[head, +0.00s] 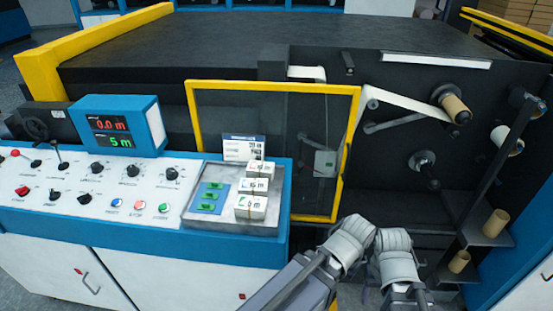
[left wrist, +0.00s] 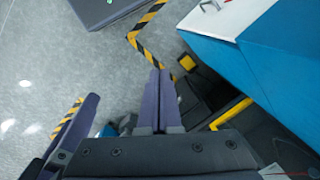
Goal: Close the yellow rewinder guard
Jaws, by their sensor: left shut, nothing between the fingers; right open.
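The yellow rewinder guard (head: 273,86) is a yellow frame around a see-through dark panel, upright behind the control desk. It stands left of the rewinder rolls, which are uncovered. A yellow bar, possibly part of the guard, shows at the lower right of the left wrist view (left wrist: 230,114). My right gripper (head: 394,243) is low at the front, below and right of the guard, apart from it; its fingers are hard to make out. My left arm comes up beside it. My left gripper (left wrist: 157,75) is shut and empty over the floor.
The control desk (head: 120,235) with a tray (head: 190,222) of small boxes stands left of my arms. A cardboard core (head: 455,108) sits on a spindle at right, and loose cores (head: 495,223) stand on side shelves. Striped tape (left wrist: 140,45) marks the floor.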

